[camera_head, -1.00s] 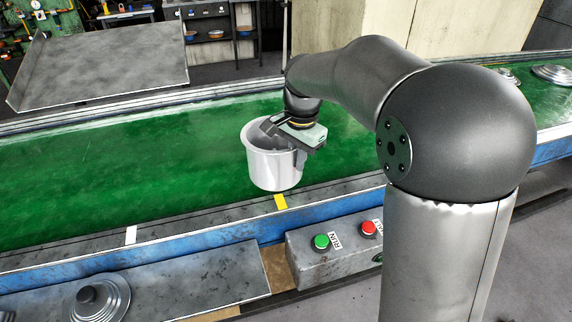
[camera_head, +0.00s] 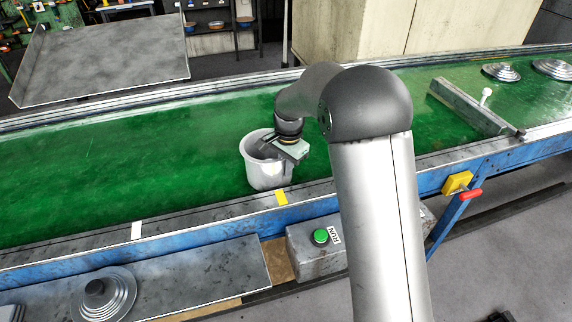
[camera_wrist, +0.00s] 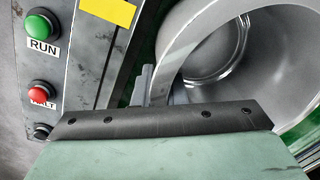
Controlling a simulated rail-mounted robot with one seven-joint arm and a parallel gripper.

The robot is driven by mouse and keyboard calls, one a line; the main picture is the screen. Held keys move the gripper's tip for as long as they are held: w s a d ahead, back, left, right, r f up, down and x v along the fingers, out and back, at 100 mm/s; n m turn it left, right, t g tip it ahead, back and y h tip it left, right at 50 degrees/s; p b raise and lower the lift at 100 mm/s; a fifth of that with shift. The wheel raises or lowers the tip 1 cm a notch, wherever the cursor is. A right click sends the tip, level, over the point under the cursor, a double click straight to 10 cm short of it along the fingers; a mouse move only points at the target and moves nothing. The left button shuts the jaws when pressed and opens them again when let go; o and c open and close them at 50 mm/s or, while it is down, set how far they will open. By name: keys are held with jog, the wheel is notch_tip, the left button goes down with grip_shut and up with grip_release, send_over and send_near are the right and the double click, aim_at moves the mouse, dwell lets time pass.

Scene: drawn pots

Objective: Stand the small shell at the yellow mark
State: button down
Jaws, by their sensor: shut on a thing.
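The small shell is a grey metal pot (camera_head: 266,172), upright and open at the top, at the near side of the green belt. It also shows in the wrist view (camera_wrist: 215,50), where I look into its hollow inside. My gripper (camera_head: 284,150) is shut on its right wall at the rim. The yellow mark (camera_head: 281,197) is on the belt's near edge rail, just in front of the pot and slightly to its right. It also shows in the wrist view (camera_wrist: 108,10). Whether the pot's base touches the belt is hard to tell.
A white mark (camera_head: 137,230) is on the rail to the left. A control box with a green RUN button (camera_head: 320,236) stands below the rail. A stepped lid (camera_head: 103,293) lies on the near shelf. A metal bar (camera_head: 470,105) crosses the belt at right, with lids beyond. The left belt is clear.

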jog(key=shift+f, duration=0.1)
jog(key=c, duration=1.5)
grip_release()
